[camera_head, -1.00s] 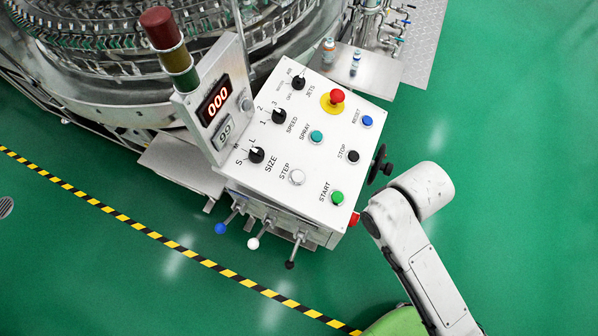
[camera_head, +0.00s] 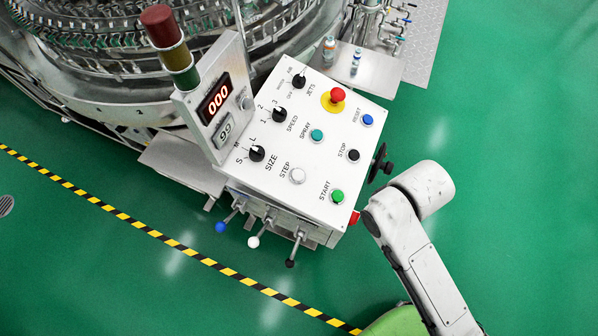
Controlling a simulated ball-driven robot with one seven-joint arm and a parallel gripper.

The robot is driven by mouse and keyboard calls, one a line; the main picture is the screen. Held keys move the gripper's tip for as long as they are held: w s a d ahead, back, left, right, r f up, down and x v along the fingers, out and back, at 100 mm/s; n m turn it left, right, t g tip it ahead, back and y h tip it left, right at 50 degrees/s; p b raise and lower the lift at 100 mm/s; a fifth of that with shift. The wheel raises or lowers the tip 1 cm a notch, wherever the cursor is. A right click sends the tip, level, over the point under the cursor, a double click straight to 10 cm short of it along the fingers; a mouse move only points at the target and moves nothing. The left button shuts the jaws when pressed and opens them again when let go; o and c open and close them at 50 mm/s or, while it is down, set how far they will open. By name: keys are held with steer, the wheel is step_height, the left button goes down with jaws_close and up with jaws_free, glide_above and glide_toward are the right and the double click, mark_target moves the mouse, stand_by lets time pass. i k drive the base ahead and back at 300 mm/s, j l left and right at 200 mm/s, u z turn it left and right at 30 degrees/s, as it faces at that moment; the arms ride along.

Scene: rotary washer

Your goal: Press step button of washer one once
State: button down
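The white control panel (camera_head: 257,184) of the washer faces up, tilted, in the middle of the head view. The step button (camera_head: 297,176) is a white round button beside the printed word STEP, near the panel's lower edge. Nothing covers it. The display (camera_head: 217,100) on the upright box reads 000 in red, with 99 on a smaller display below it. My arm (camera_head: 425,250) shows at the lower right, apart from the panel. My gripper is outside the picture.
The green start button (camera_head: 337,196), black stop button (camera_head: 353,155), blue reset button (camera_head: 368,120), teal spray button (camera_head: 317,136) and red emergency button (camera_head: 337,95) share the panel. Levers (camera_head: 291,262) stick out below. A black handwheel (camera_head: 379,164) is on the right side. Green floor is open at right.

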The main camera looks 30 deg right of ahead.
mark_target(297, 174)
steer(key=j+z, duration=0.3)
steer(key=k+j+z, duration=0.15)
steer(key=j+z, duration=0.15)
steer(key=k+j+z, duration=0.15)
steer(key=j+z, duration=0.2)
steer(key=k+j+z, duration=0.3)
steer(key=i+j, duration=0.05)
steer(key=i, duration=0.05)
